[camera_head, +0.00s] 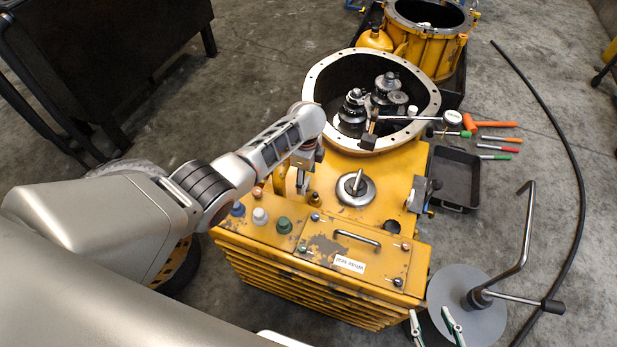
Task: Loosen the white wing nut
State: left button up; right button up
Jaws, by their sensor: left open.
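The white wing nut (260,215) appears as a small pale knob on the top of the yellow cart, between a blue knob (238,209) and a green knob (284,225). Its wings are too small to make out. My left gripper (302,184) points down over the cart top, behind and to the right of the white nut and apart from it. It is open, with nothing visible in it.
A silver flanged part (356,188) sits right of my left gripper. The open housing (313,84) with gears stands behind. A raised handle (357,237) is on the cart's front. A black tray (455,178) and tools lie right.

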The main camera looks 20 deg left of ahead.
pick_arm(q)
jog(key=shift+f, duration=0.4)
jog(key=shift+r, duration=0.1)
jog(key=c, duration=1.1)
jog(key=shift+r+n+p, duration=0.15)
jog(key=shift+n+p, duration=0.35)
jog(key=shift+n, duration=1.1)
jog(key=shift+c, duration=0.2)
jog(key=shift+f+n, duration=0.2)
jog(key=shift+n, duration=1.8)
jog(key=o, duration=1.1)
jog(key=shift+o, duration=0.2)
jog(key=shift+p, duration=0.3)
